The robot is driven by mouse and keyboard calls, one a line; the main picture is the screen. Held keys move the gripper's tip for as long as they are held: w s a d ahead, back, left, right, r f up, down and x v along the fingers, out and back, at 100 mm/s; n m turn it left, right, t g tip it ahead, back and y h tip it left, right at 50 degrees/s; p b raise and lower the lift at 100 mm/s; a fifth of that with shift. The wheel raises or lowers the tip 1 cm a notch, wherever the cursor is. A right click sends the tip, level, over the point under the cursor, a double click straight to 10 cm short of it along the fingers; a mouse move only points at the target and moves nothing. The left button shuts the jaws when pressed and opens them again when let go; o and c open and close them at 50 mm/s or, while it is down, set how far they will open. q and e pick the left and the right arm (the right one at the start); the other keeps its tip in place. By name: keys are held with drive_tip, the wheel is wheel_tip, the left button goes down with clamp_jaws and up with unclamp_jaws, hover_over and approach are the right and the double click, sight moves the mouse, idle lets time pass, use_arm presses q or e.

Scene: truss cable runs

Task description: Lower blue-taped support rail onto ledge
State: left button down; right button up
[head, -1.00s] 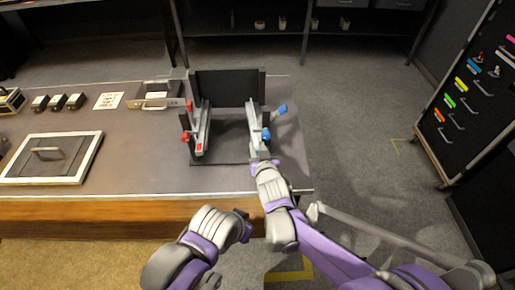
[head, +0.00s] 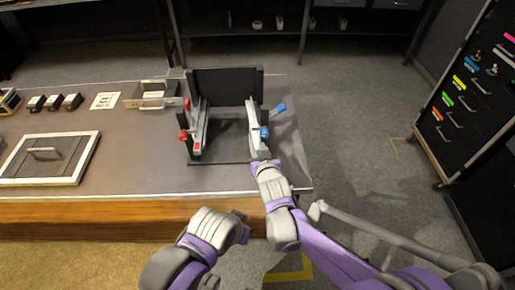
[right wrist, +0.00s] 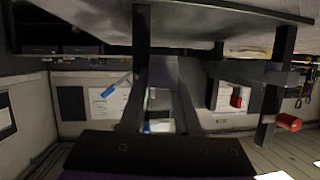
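The blue-taped support rail (head: 254,125) is a grey bar on the right side of a black stand (head: 224,88) on the table. It carries blue parts, and a blue-ended lever (head: 278,109) sticks out to its right. My right gripper (head: 263,163) is at the rail's near end; its fingers are too small to tell if they are closed on it. In the right wrist view a grey bar (right wrist: 172,95) runs between dark uprights, with blue pieces beside it. The ledge is not clearly distinguishable. My left gripper (head: 243,230) is low, before the table edge; its fingers are unclear.
A matching grey rail (head: 201,125) with red parts stands on the stand's left side. A metal tray (head: 152,97), a framed panel (head: 48,158) and several small dark blocks lie on the table to the left. A dark tool cabinet (head: 470,95) stands at right.

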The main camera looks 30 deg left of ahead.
drive_tip(key=shift+d, duration=0.45)
drive_tip(key=v, duration=1)
drive_tip(key=shift+s+a+p, duration=0.2)
drive_tip(key=shift+s+p, duration=0.1)
drive_tip(key=shift+p, duration=0.05)
